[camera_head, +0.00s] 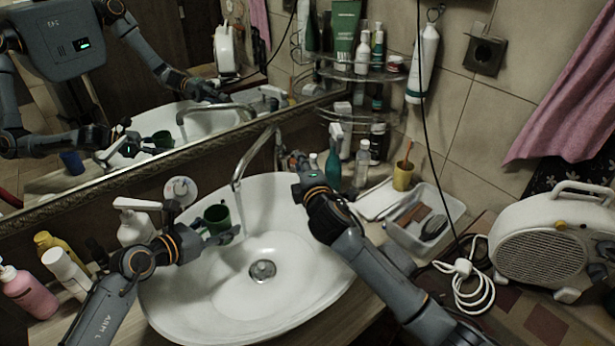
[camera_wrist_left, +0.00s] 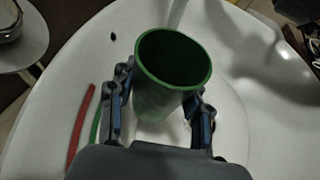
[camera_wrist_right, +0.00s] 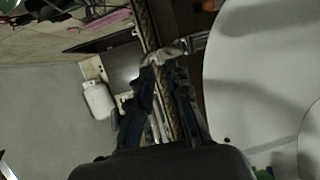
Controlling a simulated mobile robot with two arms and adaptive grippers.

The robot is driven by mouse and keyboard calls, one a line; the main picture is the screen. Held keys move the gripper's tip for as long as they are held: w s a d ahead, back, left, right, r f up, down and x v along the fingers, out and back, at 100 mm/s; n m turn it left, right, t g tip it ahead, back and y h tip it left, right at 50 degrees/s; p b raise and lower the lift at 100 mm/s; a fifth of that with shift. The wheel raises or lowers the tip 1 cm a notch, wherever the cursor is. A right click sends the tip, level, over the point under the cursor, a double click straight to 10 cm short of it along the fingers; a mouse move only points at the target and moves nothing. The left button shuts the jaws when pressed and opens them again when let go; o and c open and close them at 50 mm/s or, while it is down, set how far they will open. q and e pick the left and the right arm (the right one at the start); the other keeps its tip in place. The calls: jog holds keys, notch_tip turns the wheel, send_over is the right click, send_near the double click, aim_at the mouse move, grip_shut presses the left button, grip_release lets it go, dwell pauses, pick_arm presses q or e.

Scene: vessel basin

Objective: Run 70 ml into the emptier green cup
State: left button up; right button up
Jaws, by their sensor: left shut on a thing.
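A green cup (camera_head: 218,219) is held upright over the left part of the white basin (camera_head: 250,300). My left gripper (camera_head: 222,237) is shut on it; the left wrist view shows the cup (camera_wrist_left: 172,75) between both fingers. Its open mouth looks dark, and I cannot read a water level. The tap spout (camera_head: 237,184) ends just above and right of the cup. No second green cup shows directly.
Bottles (camera_head: 68,272) and a white pump bottle (camera_head: 133,222) stand left of the basin. A yellow cup (camera_head: 403,175), a plastic tray (camera_head: 425,225) and a fan heater (camera_head: 553,240) are at the right. The mirror (camera_head: 150,85) reflects my arms, a green cup and a blue cup.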

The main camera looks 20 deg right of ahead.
jog(key=s, duration=0.6)
jog(key=shift+s+r, duration=0.3)
jog(key=shift+r, duration=0.1)
jog(key=shift+c, duration=0.2)
